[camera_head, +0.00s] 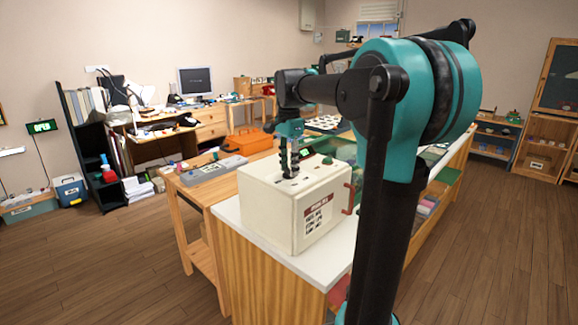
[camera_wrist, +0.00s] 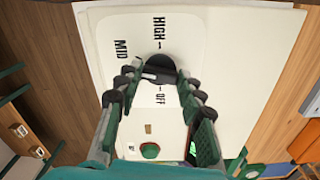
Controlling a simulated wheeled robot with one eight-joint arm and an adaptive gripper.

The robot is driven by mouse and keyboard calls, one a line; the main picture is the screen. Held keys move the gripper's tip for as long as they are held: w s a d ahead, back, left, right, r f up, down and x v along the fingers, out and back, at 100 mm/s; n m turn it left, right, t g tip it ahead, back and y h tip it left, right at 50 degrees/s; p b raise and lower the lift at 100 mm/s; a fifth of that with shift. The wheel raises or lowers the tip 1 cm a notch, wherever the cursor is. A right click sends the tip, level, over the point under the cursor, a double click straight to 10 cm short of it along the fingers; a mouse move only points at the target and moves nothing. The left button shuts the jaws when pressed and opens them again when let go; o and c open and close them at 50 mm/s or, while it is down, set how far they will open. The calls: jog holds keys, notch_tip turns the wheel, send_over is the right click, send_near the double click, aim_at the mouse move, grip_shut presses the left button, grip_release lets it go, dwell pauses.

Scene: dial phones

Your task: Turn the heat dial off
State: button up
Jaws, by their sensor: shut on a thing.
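The heat dial (camera_wrist: 162,68) is a round black knob on the white top panel of a cream box (camera_head: 262,205). In the wrist view the panel reads HIGH above the dial, MID at its upper left and OFF below it. A small white mark shows on the dial's lower left; I cannot tell exactly which label it points at. My gripper (camera_wrist: 158,77) has its dark fingers on either side of the dial and is shut on it. In the head view my gripper (camera_head: 290,170) reaches straight down onto the box top, and its fingers hide the dial.
A green round knob (camera_wrist: 150,150) sits on the panel below the OFF label. A red handle (camera_head: 348,199) sticks out of the box's right side. The box stands on a white counter (camera_head: 325,270). An orange case (camera_head: 248,141) and a grey tray (camera_head: 214,169) lie behind it.

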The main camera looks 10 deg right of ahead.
jog(key=n, duration=0.4)
jog(key=shift+n, duration=0.3)
jog(key=n, duration=1)
jog(key=shift+n, duration=3)
jog(key=o, duration=1.2)
jog(key=shift+c, duration=0.2)
